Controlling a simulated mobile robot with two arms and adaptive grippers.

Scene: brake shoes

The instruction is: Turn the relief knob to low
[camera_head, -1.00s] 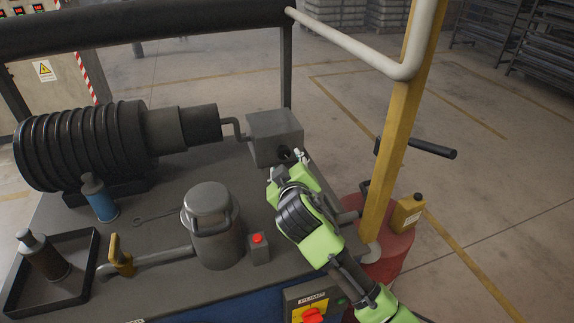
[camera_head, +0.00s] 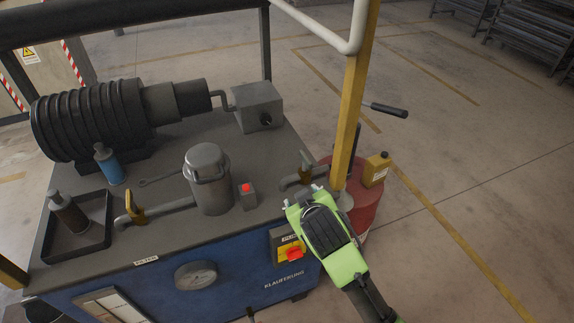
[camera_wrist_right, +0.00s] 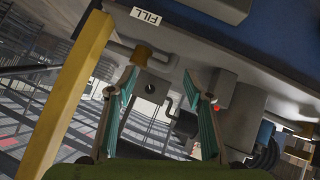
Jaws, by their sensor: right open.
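The relief knob appears to be the small dark knob (camera_head: 266,119) on the front of the grey box (camera_head: 257,100) at the back right of the bench. In the right wrist view the knob (camera_wrist_right: 150,88) shows on the box's face, between my fingers in the picture but farther off. Its setting is too small to read. My right gripper (camera_head: 302,195) is open and empty over the bench's front right edge, well short of the box. Its two teal fingers (camera_wrist_right: 159,85) stand apart in the wrist view. My left gripper is not in view.
A yellow post (camera_head: 356,105) stands right of the bench. A pipe with an upright valve handle (camera_head: 306,164) lies just beyond my gripper. A lidded grey canister (camera_head: 208,180) and a red button box (camera_head: 246,196) stand left of it. A red drum (camera_head: 360,208) is at right.

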